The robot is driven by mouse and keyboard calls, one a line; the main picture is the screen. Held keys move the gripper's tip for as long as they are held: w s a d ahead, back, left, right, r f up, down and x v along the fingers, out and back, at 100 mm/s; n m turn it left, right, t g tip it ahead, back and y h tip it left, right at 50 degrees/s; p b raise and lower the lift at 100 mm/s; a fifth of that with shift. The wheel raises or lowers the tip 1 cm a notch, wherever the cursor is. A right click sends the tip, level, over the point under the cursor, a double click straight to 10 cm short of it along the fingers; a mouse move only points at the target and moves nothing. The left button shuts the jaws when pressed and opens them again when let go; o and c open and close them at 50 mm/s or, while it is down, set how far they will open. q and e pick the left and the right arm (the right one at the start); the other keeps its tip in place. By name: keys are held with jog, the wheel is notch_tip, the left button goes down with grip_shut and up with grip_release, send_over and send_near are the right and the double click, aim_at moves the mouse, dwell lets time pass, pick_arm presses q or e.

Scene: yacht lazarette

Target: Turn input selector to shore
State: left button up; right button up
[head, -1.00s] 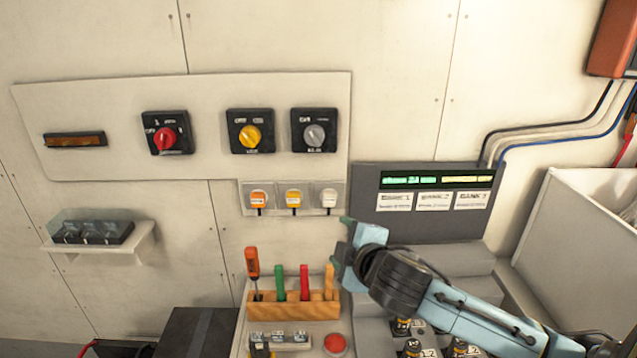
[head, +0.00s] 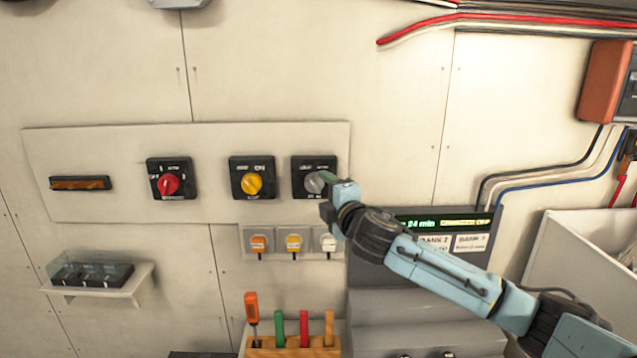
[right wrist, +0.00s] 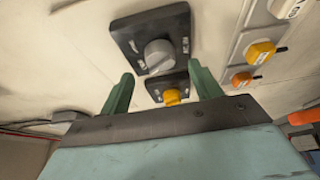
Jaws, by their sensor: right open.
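Three black-plated rotary switches sit on a pale wall panel. One has a red knob (head: 169,184), one a yellow knob (head: 252,184) and one a grey knob (head: 315,182). Their small labels are too blurred to tell which is the input selector. My right gripper (head: 326,196) is at the lower right of the grey switch and partly covers its plate. In the right wrist view, its green fingers (right wrist: 160,72) are open and empty, with the grey knob (right wrist: 159,55) ahead between their tips. I cannot tell whether they touch it. My left gripper is not in view.
Orange, yellow and white small switches (head: 293,243) sit just below the panel. A grey console with a green display (head: 421,222) is partly behind my right arm. A tool rack (head: 290,342) stands lower down. The wall above the panel is clear.

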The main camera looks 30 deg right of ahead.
aim_at(316, 189)
jog(key=shift+w+d+p, duration=0.2)
jog(key=shift+w, duration=0.9)
jog(key=shift+w+d+p, duration=0.15)
jog(key=shift+w+p, duration=0.05)
jog(key=shift+w, duration=0.9)
jog(key=shift+c, duration=0.3)
jog(key=c, duration=0.9)
jog(key=shift+f+m+b, duration=0.2)
jog(key=shift+m+b, duration=0.1)
jog(key=shift+b, duration=0.3)
jog(key=m+t+h+b, duration=0.1)
jog(key=m+b, duration=0.2)
jog(key=b, duration=0.1)
jog(key=m+h+b, duration=0.1)
jog(key=m+b, duration=0.2)
jog(key=b, duration=0.1)
jog(key=f+m+t+h+b, duration=0.1)
jog(key=m+b, duration=0.2)
jog(key=b, duration=0.1)
jog(key=shift+a+m+t, duration=0.15)
jog(key=shift+m+t, duration=0.15)
jog(key=shift+m, duration=0.1)
jog(key=shift+w+r+m+h+b, duration=0.15)
jog(key=shift+m+h+b, duration=0.65)
jog(key=shift+m+b, duration=0.8)
jog(key=shift+r, duration=0.1)
